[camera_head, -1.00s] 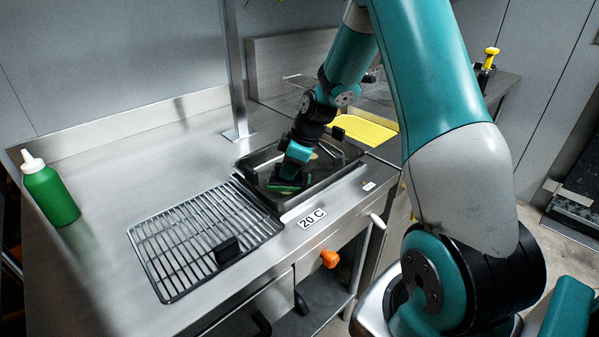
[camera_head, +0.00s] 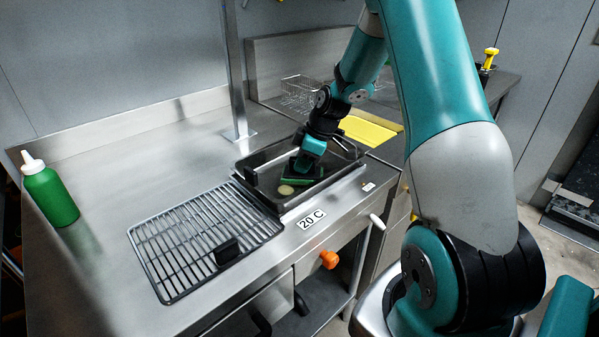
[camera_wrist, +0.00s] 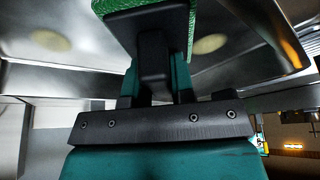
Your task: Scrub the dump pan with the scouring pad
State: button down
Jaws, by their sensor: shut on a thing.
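The dump pan (camera_head: 262,190) is a dark rectangular metal pan set in the counter beside the wire rack. My gripper (camera_head: 304,163) reaches down into it and is shut on the scouring pad's black grip. The green scouring pad (camera_head: 299,181) is at or just above the pan floor; contact is hard to tell. In the wrist view the green pad (camera_wrist: 190,28) shows at the top with its black holder (camera_wrist: 152,40) between my fingers. A tan spot (camera_head: 285,190) lies on the pan floor left of the pad. The wrist view shows two pale spots, one on each side of the pad.
A wire rack (camera_head: 190,240) with a small black block lies left of the pan. A green bottle (camera_head: 50,192) stands at the far left. A yellow board (camera_head: 370,132) lies behind the pan, near a wire basket (camera_head: 298,88). A metal post (camera_head: 236,80) rises behind the pan.

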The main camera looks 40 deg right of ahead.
jog(key=shift+d, duration=0.15)
jog(key=shift+d+f, duration=0.15)
jog(key=shift+d, duration=2.25)
jog(key=shift+d, duration=0.1)
jog(key=shift+d, duration=1.3)
jog(key=shift+a, duration=0.1)
jog(key=shift+a, duration=2.45)
